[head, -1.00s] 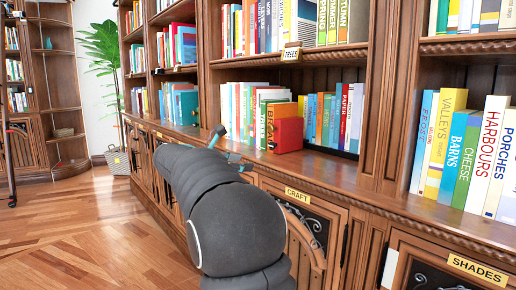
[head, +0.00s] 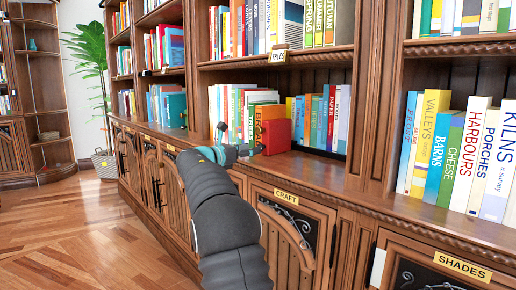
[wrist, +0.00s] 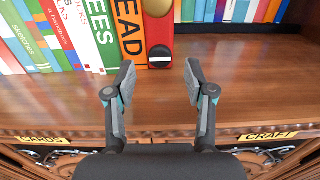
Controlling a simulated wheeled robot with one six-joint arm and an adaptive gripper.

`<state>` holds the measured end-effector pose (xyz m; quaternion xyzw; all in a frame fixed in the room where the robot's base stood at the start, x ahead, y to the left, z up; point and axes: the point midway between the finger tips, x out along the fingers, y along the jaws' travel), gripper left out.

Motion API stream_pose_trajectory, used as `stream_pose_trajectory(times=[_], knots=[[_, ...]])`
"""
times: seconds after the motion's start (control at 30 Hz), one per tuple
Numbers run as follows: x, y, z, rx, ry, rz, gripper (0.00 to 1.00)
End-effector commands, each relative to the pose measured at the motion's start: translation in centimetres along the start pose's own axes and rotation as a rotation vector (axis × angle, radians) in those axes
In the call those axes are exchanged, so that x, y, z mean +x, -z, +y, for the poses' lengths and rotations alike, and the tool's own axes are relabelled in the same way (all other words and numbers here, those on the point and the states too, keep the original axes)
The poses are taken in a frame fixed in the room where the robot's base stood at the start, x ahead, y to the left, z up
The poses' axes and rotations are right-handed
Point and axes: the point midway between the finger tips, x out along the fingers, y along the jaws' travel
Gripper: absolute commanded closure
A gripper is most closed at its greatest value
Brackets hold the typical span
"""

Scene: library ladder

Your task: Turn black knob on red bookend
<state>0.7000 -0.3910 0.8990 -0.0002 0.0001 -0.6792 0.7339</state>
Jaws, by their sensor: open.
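The red bookend (head: 276,136) stands on the shelf ledge at the right end of a row of books. In the wrist view the red bookend (wrist: 158,30) is a narrow red face at the top middle. Its round black knob (wrist: 160,57), with a level white bar across it, sits low on that face. In the head view I cannot make out the knob. My gripper (wrist: 159,82) is open, with a finger to either side of the knob's line and short of it, touching nothing. In the head view my gripper (head: 250,151) is just left of the bookend.
Books (wrist: 100,35) stand close on the bookend's left. More books (head: 320,118) stand behind it to the right. The wooden ledge (wrist: 240,105) in front is bare. Cabinet doors with a CRAFT label (head: 286,197) lie below its edge.

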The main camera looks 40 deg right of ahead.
Motion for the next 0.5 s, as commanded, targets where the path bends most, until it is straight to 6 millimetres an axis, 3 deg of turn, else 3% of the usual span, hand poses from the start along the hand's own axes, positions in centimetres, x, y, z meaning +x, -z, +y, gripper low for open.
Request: stream_pose_trajectory(times=[0.2,0.5], knots=[[3.1,0.0,0.0,0.001,0.0,0.0,0.46],[4.3,0.0,0.0,0.001,-0.001,0.0,0.46]])
